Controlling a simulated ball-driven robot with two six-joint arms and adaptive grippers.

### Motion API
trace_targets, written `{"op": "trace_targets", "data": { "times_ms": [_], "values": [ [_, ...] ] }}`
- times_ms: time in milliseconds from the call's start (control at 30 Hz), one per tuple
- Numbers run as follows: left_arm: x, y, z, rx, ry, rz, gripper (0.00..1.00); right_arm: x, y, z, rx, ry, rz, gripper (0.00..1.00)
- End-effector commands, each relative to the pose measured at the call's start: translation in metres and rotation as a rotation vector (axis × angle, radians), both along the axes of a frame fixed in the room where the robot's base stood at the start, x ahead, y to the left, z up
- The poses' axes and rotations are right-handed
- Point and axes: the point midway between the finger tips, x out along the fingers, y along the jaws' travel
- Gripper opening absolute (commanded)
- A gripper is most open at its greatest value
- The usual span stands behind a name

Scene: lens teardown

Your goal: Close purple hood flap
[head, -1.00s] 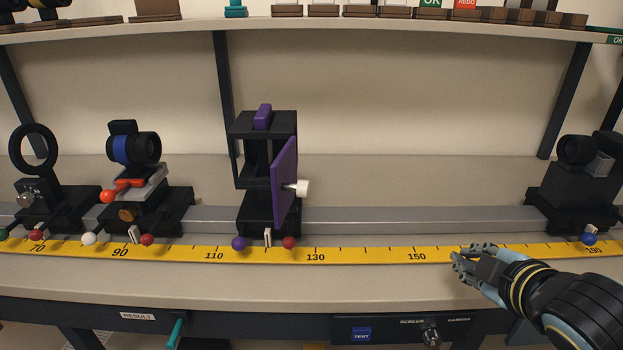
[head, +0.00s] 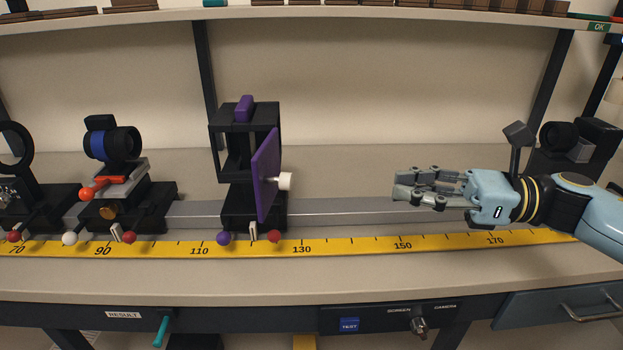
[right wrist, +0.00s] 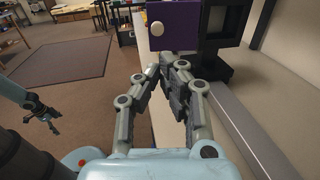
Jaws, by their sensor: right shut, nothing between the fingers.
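The black hood frame (head: 215,137) stands upright on a rail carriage left of the middle in the head view, with a purple block (head: 244,108) on top. Its purple flap (head: 264,165) stands swung open, edge toward me, its white knob (head: 285,181) pointing right. In the right wrist view the flap (right wrist: 185,40) and knob (right wrist: 156,28) are straight ahead. My right gripper (head: 398,184) is shut and empty, pointing left at about knob height, with a clear gap to the knob. My left gripper (right wrist: 45,118) shows small in the right wrist view; its jaw state is unclear.
The grey rail (head: 345,213) runs behind a yellow scale (head: 350,246). A blue-banded lens carriage (head: 112,145) stands left of the hood, and a dark camera unit (head: 560,135) stands behind my right arm. The bench between hood and gripper is free. A shelf (head: 330,22) runs above.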

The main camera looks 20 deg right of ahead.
Motion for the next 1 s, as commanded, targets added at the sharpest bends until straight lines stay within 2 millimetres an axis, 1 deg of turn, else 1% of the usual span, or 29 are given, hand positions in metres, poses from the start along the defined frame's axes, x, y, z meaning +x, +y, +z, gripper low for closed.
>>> {"op": "trace_targets", "data": {
  "times_ms": [167,400,600,800,1000],
  "values": [
    [0.001,-0.001,0.005,-0.001,-0.001,0.001,1.0,0.01,0.02,0.003,0.006,-0.005,0.002,0.0],
    [0.002,-0.003,0.019,-0.003,-0.004,0.001,1.0,0.034,0.066,0.005,0.009,-0.004,0.001,0.0],
    [0.003,-0.003,0.03,-0.003,-0.005,0.001,1.0,0.052,0.1,0.005,0.009,0.0,0.0,0.0],
    [0.004,-0.003,0.035,-0.003,-0.006,0.001,1.0,0.061,0.119,0.003,0.006,0.0,0.001,0.0],
    [0.004,-0.003,0.036,-0.003,-0.006,0.001,1.0,0.063,0.123,0.001,0.004,0.0,0.001,0.0]
  ]
}}
